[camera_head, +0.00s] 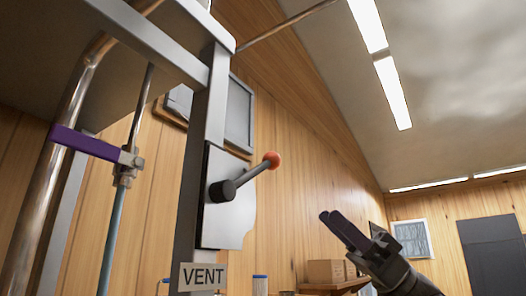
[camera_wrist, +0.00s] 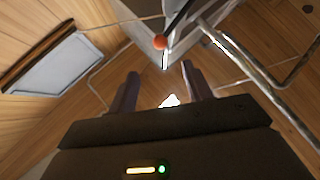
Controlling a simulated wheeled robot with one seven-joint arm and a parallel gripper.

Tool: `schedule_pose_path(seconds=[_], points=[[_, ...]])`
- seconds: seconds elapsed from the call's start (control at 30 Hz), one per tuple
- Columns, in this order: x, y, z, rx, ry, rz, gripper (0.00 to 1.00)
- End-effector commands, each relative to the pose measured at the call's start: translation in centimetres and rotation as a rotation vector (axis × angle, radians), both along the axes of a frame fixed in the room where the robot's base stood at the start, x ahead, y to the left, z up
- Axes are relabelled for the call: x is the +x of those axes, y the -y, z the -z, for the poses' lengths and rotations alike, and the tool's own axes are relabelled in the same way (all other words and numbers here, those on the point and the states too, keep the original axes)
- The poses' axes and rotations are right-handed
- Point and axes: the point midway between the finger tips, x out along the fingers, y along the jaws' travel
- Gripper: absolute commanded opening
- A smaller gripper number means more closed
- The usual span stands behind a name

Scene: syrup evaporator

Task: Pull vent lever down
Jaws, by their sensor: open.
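The vent lever (camera_head: 252,173) is a grey rod with an orange-red ball knob (camera_head: 271,160), set on a dark round hub. It slants up and to the right from a pale plate (camera_head: 227,215) on a grey post, above a VENT label (camera_head: 202,277). My gripper (camera_head: 338,222) is apart from the lever, lower and to the right of the knob in the head view. In the wrist view the knob (camera_wrist: 159,43) shows beyond and above the two fingers of my gripper (camera_wrist: 160,80). The fingers are spread apart with nothing between them.
A wooden shelf with a box (camera_head: 325,271) is low behind my gripper. Open air lies between my gripper and the knob.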

Motion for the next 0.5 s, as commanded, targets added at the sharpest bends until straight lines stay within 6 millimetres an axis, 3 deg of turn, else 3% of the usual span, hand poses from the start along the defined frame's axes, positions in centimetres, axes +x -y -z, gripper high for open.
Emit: schedule_pose_path(seconds=[0.5], points=[[-0.7,-5.4,-5.8,0.002,0.002,-0.002,0.5]])
